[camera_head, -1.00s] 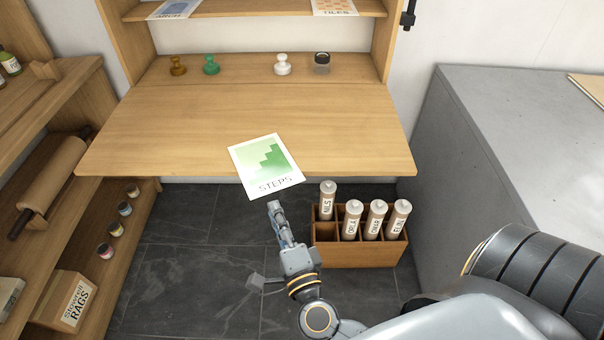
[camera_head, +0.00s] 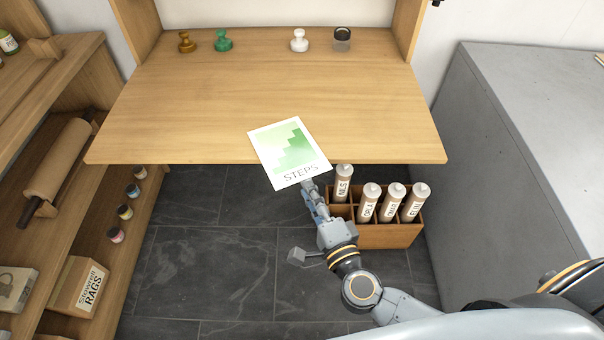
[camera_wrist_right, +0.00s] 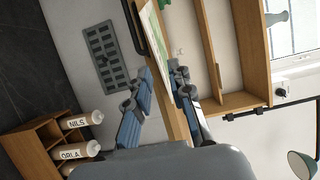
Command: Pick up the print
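The print (camera_head: 288,152), a white sheet with green steps and the word STEPS, lies on the wooden worktop (camera_head: 190,110). Its near edge overhangs the worktop's front edge. My right gripper (camera_head: 311,187) is at the overhanging near edge, its fingertips partly hidden beneath the sheet in the head view. In the right wrist view, the fingers (camera_wrist_right: 163,74) stand apart, with the print (camera_wrist_right: 154,38) seen edge-on beyond and between the tips. Whether they touch it I cannot tell. My left gripper is not in view.
A wooden rack (camera_head: 388,236) with several labelled tubes stands just right of my right gripper, below the worktop. A grey counter (camera_head: 520,150) is at right, shelves at left.

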